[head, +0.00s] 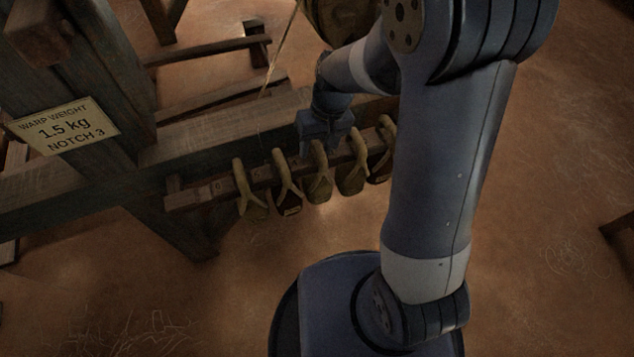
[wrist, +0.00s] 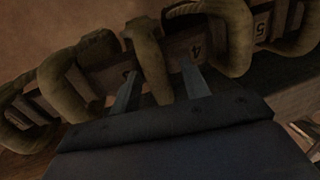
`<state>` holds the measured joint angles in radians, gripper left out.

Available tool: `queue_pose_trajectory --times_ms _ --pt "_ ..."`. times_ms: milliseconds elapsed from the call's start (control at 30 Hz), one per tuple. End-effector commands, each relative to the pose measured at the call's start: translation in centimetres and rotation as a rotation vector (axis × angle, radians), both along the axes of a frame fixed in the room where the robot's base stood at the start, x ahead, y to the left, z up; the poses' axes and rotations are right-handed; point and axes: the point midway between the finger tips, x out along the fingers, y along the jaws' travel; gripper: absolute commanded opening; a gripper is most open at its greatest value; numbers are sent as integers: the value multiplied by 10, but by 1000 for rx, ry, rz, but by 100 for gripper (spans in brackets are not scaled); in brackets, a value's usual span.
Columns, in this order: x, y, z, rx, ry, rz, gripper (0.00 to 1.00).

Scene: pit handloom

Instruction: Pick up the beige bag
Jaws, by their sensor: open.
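Several small weight bags with looped tops hang in a row on a notched wooden bar (head: 185,198). My gripper (head: 322,146) is above the middle bag (head: 319,185). In the wrist view, my gripper (wrist: 160,88) is open, with one finger on each side of a bag's upright loop (wrist: 150,55). I cannot tell whether the fingers touch it. The bag's lower body is hidden there.
Neighbouring bags (head: 286,183) (head: 351,175) hang close on both sides. Numbers mark the bar's notches. A sign (head: 65,126) on the loom post reads "WARP WEIGHT 1.5 kg NOTCH 3". Loom beams (head: 225,128) stand behind the bar. The earth floor (head: 540,170) at right is mostly clear.

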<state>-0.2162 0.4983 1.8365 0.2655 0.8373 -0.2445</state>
Motion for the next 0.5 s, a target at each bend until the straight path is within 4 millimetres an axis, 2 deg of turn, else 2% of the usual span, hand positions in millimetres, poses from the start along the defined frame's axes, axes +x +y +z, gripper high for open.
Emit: queue_pose_trajectory --times_ms 67,500 --pt "0 0 0 0 0 0 43" --pt "0 0 1 0 0 1 7"
